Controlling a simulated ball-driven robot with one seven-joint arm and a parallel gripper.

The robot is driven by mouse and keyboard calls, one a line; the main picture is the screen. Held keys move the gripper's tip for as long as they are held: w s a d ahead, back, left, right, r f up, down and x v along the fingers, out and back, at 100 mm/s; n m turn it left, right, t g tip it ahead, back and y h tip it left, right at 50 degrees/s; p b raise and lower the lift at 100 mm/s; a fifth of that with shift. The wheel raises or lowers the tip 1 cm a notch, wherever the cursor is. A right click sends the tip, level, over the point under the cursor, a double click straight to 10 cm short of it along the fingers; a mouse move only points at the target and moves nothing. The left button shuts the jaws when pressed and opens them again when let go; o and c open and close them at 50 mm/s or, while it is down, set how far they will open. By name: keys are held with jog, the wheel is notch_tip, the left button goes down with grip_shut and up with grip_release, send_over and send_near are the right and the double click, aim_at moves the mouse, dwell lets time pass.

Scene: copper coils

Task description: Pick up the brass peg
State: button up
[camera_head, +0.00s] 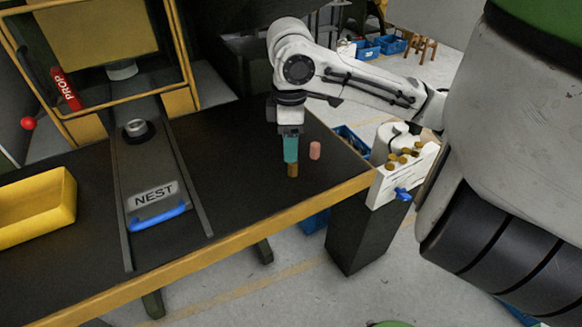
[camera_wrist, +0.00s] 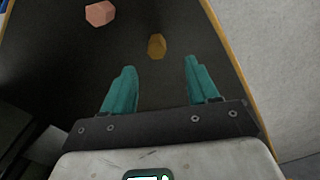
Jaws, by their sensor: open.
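The brass peg (camera_head: 293,170) stands upright on the dark bench top near its front right edge. In the wrist view the brass peg (camera_wrist: 156,46) lies ahead of the fingertips, between the lines of the two fingers. My gripper (camera_head: 291,158) has teal fingers pointing down, just above the peg or overlapping its top in the head view. In the wrist view my gripper (camera_wrist: 158,75) is open, with an empty gap between its fingers. I cannot tell whether a finger touches the peg.
A pink peg (camera_head: 315,150) stands to the right of the brass peg. A yellow bin (camera_head: 38,207) sits at the left, and the NEST slide (camera_head: 136,222) with a blue handle lies between. The bench's yellow front edge (camera_head: 240,233) is close. Blue bins (camera_head: 368,50) stand far behind.

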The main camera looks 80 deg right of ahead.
jog(key=shift+s+d+f+p, duration=0.1)
jog(key=shift+d+f+p, duration=0.1)
jog(key=shift+f, duration=1.15)
jog(key=shift+s+d+f+p, duration=0.1)
jog(key=shift+f+p, duration=0.05)
jog(key=shift+f, duration=1.15)
grip_shut()
